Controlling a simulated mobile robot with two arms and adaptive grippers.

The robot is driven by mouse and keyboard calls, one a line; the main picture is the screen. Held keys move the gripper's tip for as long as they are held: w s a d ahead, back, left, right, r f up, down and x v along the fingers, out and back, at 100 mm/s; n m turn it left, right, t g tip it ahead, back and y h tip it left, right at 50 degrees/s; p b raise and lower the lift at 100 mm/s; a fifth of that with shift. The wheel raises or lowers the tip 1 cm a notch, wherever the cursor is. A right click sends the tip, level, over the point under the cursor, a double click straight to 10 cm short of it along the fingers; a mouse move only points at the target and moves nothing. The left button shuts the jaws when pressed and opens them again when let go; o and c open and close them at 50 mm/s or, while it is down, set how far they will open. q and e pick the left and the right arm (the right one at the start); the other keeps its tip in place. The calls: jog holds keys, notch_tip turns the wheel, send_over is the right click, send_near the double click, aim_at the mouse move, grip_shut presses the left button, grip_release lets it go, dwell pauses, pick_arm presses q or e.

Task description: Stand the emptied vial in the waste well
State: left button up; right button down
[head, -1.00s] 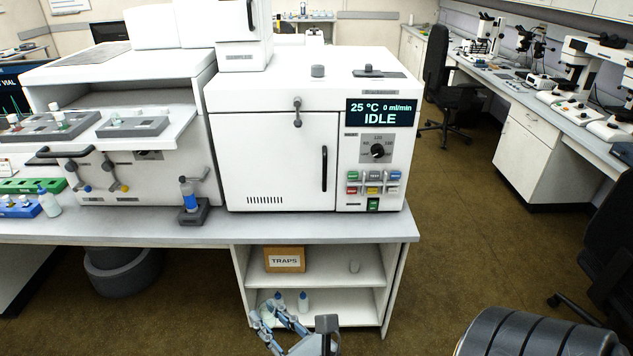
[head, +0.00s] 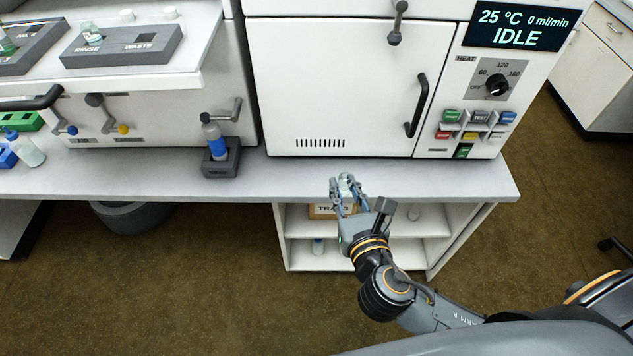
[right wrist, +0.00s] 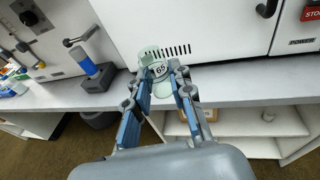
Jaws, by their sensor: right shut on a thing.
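My right gripper (head: 347,187) is shut on a clear, pale green vial (right wrist: 150,57) with a label reading 65. It holds the vial in front of the bench edge, above the open shelf, clear of any surface. The waste well (head: 142,41) is an empty-looking square hole in the grey block (head: 160,53) marked RINSE and WASTE, at the upper left of the head view. A vial (head: 91,33) stands in the RINSE well of the same block. My left gripper is not in view.
The grey block sits on a white ledge (head: 190,72) above the bench. The bench front (head: 370,172) is bare.

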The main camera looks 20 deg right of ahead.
jog(key=shift+w+a+f+b, duration=0.3)
jog(key=shift+w+f, duration=0.55)
jog(key=shift+f, duration=0.1)
jog(key=w+f, duration=0.1)
jog(key=w, duration=0.2)
jog(key=b, duration=0.2)
send_over(323, 180)
jog(key=f, duration=0.8)
jog(key=shift+s+a, duration=0.15)
jog(key=shift+s, duration=0.15)
jog(key=f, duration=0.3)
jog(key=shift+w+f, duration=0.1)
jog(key=shift+w, duration=0.2)
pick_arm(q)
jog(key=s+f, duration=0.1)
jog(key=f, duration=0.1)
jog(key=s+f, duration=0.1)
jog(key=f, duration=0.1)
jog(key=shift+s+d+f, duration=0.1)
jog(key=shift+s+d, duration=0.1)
pick_arm(e)
jog(key=shift+f, duration=0.3)
pick_arm(q)
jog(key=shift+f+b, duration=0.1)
jog(key=shift+b, duration=0.2)
pick_arm(e)
jog(key=shift+f, duration=0.15)
jog(key=c, duration=1.2)
grip_release()
jog(key=shift+o, duration=0.2)
